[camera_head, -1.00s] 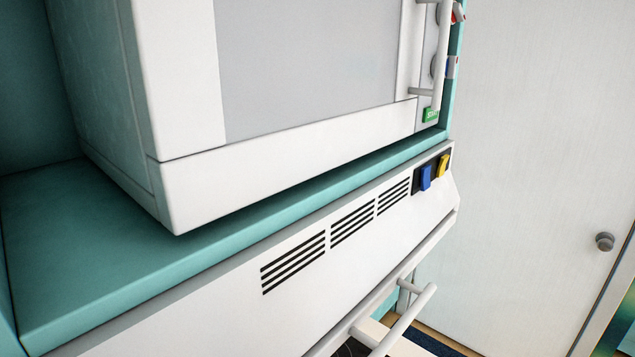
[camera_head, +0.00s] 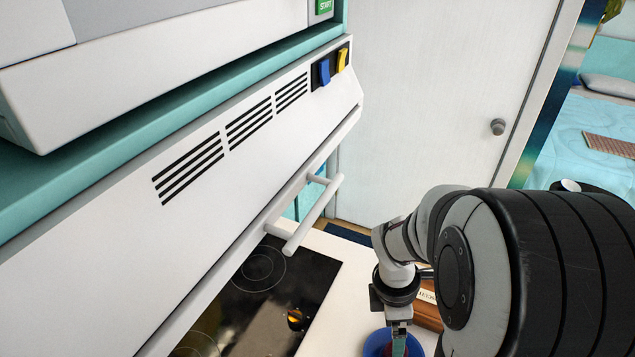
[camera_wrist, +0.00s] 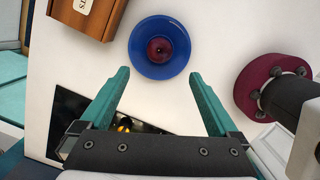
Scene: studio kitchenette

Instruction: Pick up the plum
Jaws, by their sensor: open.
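The plum (camera_wrist: 159,50) is a round dark red-purple fruit lying in a blue bowl or dish (camera_wrist: 138,62) on the white counter. In the wrist view both are beyond my fingertips, near the top middle. My gripper (camera_wrist: 160,105) is open, with its two teal fingers spread and nothing between them. In the head view my gripper (camera_head: 399,342) points down over the blue dish (camera_head: 370,345) at the bottom edge. The plum is mostly hidden there behind the gripper.
A wooden box (camera_wrist: 88,16) with lettering stands beside the dish. A black cooktop (camera_head: 270,295) lies left of it, below a white range hood (camera_head: 200,200) with a bar handle (camera_head: 305,220).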

